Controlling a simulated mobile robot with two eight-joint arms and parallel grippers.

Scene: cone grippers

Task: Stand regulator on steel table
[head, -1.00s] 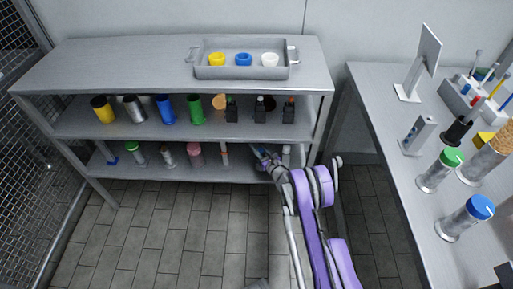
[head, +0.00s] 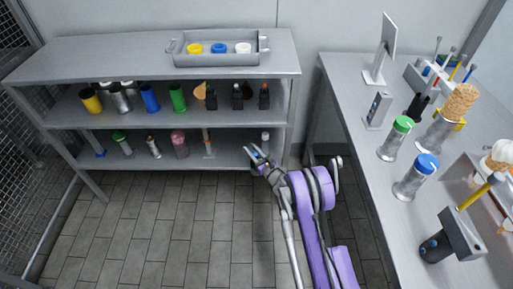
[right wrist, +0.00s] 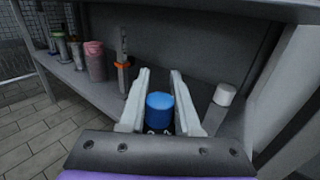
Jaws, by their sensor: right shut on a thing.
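The thing in my right gripper has a round blue top over a dark body with small white marks; I take it to be the regulator (right wrist: 160,102). My right gripper (head: 258,153) is at the front of the lower shelf. In the right wrist view its two pale fingers stand on either side of the regulator, shut on it. The regulator's lower part is hidden by the gripper. The steel table (head: 345,95) stands on the right in the head view. My left gripper is not in view.
A white-topped cylinder (right wrist: 224,95) stands right of the gripper on the lower shelf (right wrist: 75,78). An orange-collared tool (right wrist: 123,65) and a pink jar (right wrist: 95,62) stand left. On the table are a green-capped jar (head: 394,138), a blue-capped jar (head: 415,178) and a stand (head: 380,78).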

